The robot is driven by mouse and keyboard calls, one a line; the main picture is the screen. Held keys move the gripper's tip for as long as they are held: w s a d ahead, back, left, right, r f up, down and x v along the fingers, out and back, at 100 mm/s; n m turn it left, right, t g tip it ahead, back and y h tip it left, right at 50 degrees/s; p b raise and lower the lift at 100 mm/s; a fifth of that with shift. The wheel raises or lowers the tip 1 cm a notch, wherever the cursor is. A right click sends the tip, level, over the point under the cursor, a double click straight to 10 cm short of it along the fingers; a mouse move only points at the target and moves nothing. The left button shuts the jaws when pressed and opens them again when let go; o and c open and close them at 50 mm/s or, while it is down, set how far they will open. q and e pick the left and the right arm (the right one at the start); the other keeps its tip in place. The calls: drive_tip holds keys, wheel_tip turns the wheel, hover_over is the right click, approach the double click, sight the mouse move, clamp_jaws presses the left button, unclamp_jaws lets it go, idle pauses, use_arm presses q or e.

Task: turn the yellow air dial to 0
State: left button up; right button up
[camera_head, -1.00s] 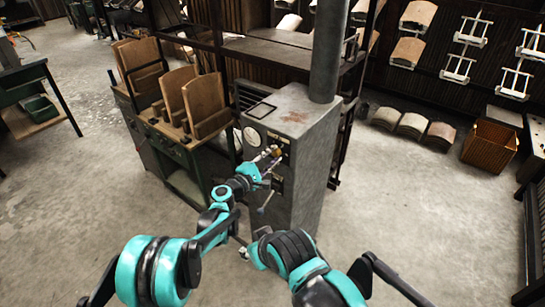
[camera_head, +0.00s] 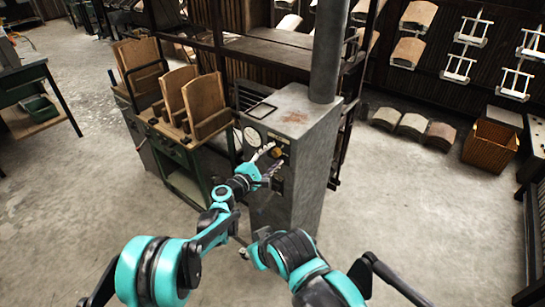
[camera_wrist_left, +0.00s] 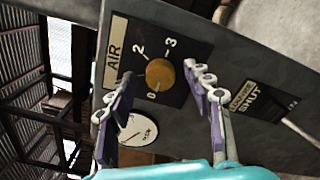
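The yellow air dial (camera_head: 276,152) sits on the upper front of the grey cabinet (camera_head: 304,113). In the left wrist view, the round dial (camera_wrist_left: 160,75) is on a black plate marked AIR, with 0, 2 and 3 readable around it. I cannot clearly read where its pointer stands. My left gripper (camera_head: 268,161) is at the panel in front of the dial. In the left wrist view, the left gripper (camera_wrist_left: 158,78) has its fingers spread wide to either side of the dial, with gaps to both, holding nothing. My right gripper is out of view.
A white gauge (camera_wrist_left: 138,128) sits beside the AIR plate. A black SHUT plate (camera_wrist_left: 262,102) is on the other side. A green workbench with wooden boards (camera_head: 200,98) stands left of the cabinet. The floor to the right is clear up to a wooden crate (camera_head: 489,147).

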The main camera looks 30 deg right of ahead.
use_arm(q)
drive_tip(key=v, duration=1.2)
idle(0.3)
drive_tip(key=s+a+r+m+y, duration=0.3)
drive_tip(key=a, duration=0.7)
drive_tip(key=s+a+r+m+y, duration=0.3)
drive_tip(key=a+y, duration=0.1)
drive_tip(key=a, duration=0.6)
drive_tip(key=s+a+f+m+y, duration=0.2)
drive_tip(key=s+a+y, duration=0.2)
drive_tip(key=s+a, duration=0.5)
drive_tip(key=s+a+f+m+y, duration=0.2)
drive_tip(key=s+a+y, duration=0.3)
drive_tip(key=a, duration=1.2)
drive_tip(key=s+f, duration=0.1)
drive_tip(key=s, duration=0.3)
drive_tip(key=shift+f+m+y, duration=0.25)
drive_tip(key=shift+m+y, duration=0.05)
